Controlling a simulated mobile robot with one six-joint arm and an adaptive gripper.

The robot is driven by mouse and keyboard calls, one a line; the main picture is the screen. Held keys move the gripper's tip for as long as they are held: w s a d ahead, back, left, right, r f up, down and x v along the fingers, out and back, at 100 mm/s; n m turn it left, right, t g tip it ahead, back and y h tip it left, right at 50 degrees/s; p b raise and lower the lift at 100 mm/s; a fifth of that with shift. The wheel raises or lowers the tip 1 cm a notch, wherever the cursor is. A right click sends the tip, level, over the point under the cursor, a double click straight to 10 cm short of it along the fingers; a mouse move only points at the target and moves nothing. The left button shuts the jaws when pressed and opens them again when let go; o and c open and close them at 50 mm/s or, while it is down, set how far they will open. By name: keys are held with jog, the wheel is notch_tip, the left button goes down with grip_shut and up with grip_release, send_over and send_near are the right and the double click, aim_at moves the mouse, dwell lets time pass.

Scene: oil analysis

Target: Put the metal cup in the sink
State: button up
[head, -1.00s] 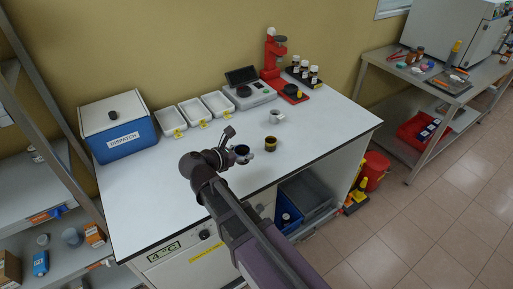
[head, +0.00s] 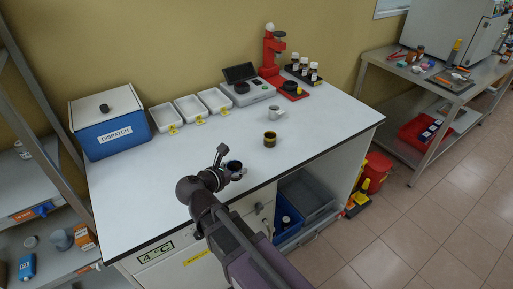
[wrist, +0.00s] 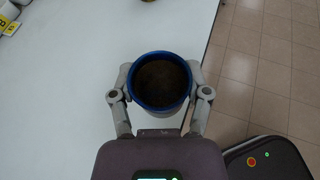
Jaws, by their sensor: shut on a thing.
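My gripper (wrist: 158,88) is shut on a round cup (wrist: 160,82) with a blue rim and a dark brown inside; the visible bit of its outer side looks grey. The cup is upright between the fingers. In the head view the held cup (head: 235,166) is over the front edge area of the white table, partly hidden by my gripper (head: 232,171). A pale grey cup (head: 276,113), which may be metal, stands farther back on the table. I cannot tell which one is the metal cup. No sink shows in either view.
A dark yellow-brown mug (head: 270,140) stands on the table (head: 160,185) just behind my gripper. White trays (head: 190,108), a scale (head: 248,92), a red stand (head: 272,62) and a blue DISPATCH box (head: 112,122) line the back. The table's left middle is clear.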

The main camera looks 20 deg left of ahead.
dwell(0.4)
jog(key=b, duration=0.1)
send_over(229, 154)
jog(key=s, duration=0.1)
jog(key=shift+d+f, duration=0.2)
jog(key=shift+f, duration=0.5)
jog(key=shift+w+a, duration=0.15)
jog(key=shift+w, duration=0.1)
jog(key=shift+w+a+f+b, duration=0.2)
jog(key=shift+w+f+b, duration=0.2)
jog(key=shift+b, duration=0.25)
jog(key=shift+s+f+b, duration=0.1)
jog(key=shift+f+b, duration=1.25)
jog(key=shift+f, duration=0.1)
jog(key=shift+f, duration=0.1)
jog(key=o, duration=1.1)
